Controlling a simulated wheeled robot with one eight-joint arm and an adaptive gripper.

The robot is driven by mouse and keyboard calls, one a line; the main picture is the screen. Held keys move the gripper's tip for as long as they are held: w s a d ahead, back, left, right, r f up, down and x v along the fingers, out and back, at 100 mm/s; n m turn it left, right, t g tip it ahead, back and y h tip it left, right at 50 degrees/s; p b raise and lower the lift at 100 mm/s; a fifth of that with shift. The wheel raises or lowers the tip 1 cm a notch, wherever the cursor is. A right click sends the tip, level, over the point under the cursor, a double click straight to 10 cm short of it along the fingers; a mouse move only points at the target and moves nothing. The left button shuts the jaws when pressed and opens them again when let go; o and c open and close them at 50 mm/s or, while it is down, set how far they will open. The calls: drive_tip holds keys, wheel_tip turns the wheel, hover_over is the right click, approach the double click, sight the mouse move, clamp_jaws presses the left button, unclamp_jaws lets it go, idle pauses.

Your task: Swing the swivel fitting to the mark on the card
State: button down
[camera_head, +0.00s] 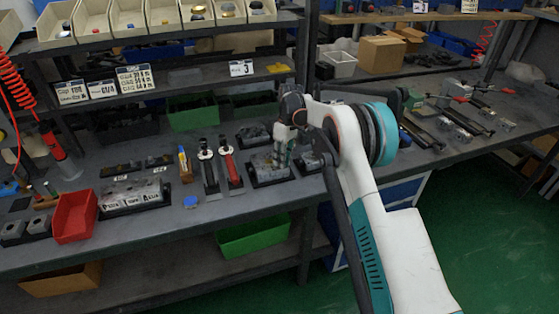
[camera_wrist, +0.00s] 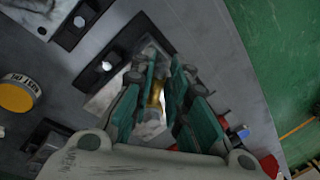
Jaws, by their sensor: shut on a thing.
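My gripper (camera_head: 284,150) reaches down over a dark block (camera_head: 268,172) on the bench. In the wrist view my gripper (camera_wrist: 163,82) has its green-padded fingers closed around a brass-coloured fitting (camera_wrist: 155,93), which shows only in part between them. A pale plate (camera_wrist: 104,97) lies under and beside the fitting on a dark base. My fingers hide most of the fitting, and I cannot make out a mark on a card there.
A yellow disc (camera_wrist: 15,96) with a printed label is at the wrist view's left. Two upright tools, one red-handled (camera_head: 230,162), stand left of my gripper. A red bin (camera_head: 75,217) is further left. Shelves (camera_head: 190,88) rise behind; green floor is at right.

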drive_tip(key=shift+w+d+n, duration=0.25)
drive_tip(key=shift+w+n, duration=0.4)
drive_tip(key=shift+n, duration=0.65)
drive_tip(key=shift+h, duration=0.3)
drive_tip(key=c, duration=1.6)
unclamp_jaws()
drive_tip(key=shift+c, duration=0.2)
wheel_tip(320, 180, up, 12)
drive_tip(key=w+d, duration=0.1)
drive_tip(key=w, duration=0.1)
drive_tip(key=shift+w, duration=0.1)
